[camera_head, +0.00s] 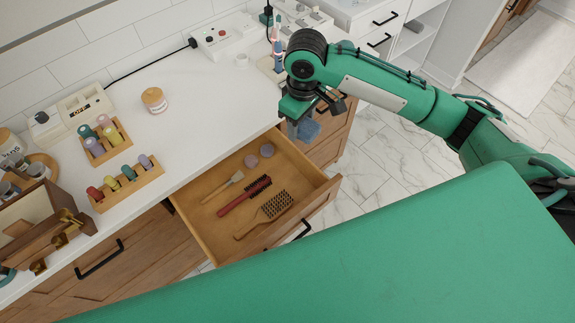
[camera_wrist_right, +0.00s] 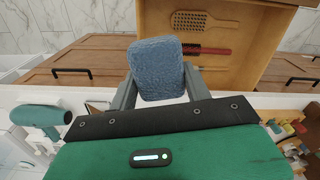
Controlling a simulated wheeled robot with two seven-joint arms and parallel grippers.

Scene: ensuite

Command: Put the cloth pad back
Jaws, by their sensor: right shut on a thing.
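A blue cloth pad (camera_wrist_right: 157,70) is between the fingers of my right gripper (camera_wrist_right: 160,92) in the right wrist view. The gripper is shut on it. In the head view the right gripper (camera_head: 297,128) hangs near the back right corner of the open drawer, with a bit of the pad (camera_head: 309,130) showing below it. The wooden drawer (camera_head: 208,237) is pulled out. My left gripper is not in view.
The drawer holds a paddle brush (camera_head: 268,212), a red brush (camera_head: 243,196), a small wooden brush (camera_head: 222,188) and two round items (camera_head: 258,155). The white counter (camera_head: 195,110) carries bottle racks (camera_head: 127,184) and a jar (camera_head: 154,100).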

